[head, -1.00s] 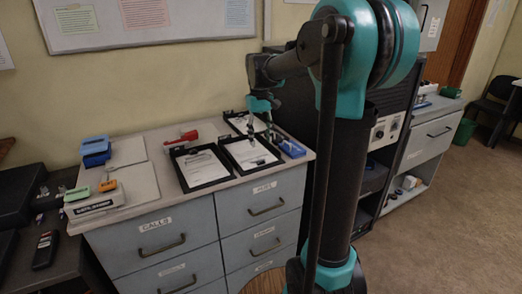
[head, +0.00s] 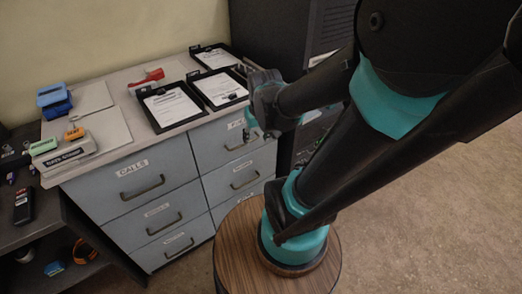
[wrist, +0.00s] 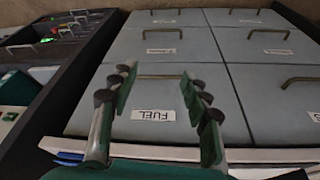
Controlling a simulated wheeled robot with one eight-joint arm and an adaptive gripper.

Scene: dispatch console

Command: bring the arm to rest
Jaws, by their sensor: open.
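My gripper (wrist: 158,85) is open and empty in the wrist view, its two fingers spread in front of the grey drawer fronts. A drawer label reading FUEL (wrist: 153,114) shows between the fingers. In the head view my gripper (head: 256,130) hangs in front of the right-hand drawers, by the cabinet's right front corner. My arm reaches to it from the right, and the forearm partly hides the dark rack behind. I cannot tell from the head view how far the fingers are from the drawers.
A dark rack (head: 285,35) stands behind my arm. Open floor (head: 440,220) lies at the right.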

